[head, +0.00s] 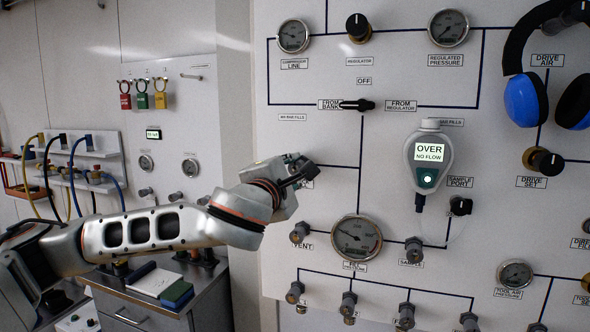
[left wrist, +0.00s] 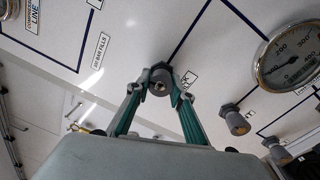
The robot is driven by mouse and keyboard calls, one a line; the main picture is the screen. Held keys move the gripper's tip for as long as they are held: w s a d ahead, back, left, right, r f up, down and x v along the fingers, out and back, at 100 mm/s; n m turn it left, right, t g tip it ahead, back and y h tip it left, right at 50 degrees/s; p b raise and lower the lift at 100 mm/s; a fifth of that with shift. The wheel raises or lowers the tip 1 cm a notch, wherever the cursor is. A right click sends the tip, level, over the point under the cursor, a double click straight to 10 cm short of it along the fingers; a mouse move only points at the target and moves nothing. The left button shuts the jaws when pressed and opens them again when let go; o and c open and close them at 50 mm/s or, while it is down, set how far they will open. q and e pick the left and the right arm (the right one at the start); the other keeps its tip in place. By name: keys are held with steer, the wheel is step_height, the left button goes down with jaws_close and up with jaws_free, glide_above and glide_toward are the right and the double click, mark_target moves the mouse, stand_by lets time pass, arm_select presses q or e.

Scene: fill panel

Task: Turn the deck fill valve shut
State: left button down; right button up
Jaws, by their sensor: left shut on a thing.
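My left gripper (head: 301,168) reaches the white panel from the left in the head view and hides most of what it holds there. In the left wrist view its two green-padded fingers (left wrist: 161,88) are shut on a small dark grey valve knob (left wrist: 160,77), one finger on each side. A label beside this knob is mostly covered by the finger, so its full name cannot be read. The knob's turned position cannot be told. My right gripper is not in view.
Below the gripper are a vent knob (head: 299,232) and a round fill pressure gauge (head: 356,241). A handheld meter (head: 428,155) reading "OVER NO FLOW" hangs to the right. Blue ear defenders (head: 525,99) hang at upper right. A metal cabinet (head: 150,310) stands at lower left.

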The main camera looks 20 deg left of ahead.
arm_select(q)
steer(key=shift+m, duration=0.5)
steer(key=c, duration=1.8)
jaws_free()
steer(key=shift+o, duration=0.2)
steer(key=s, duration=1.2)
steer(key=shift+f, duration=0.3)
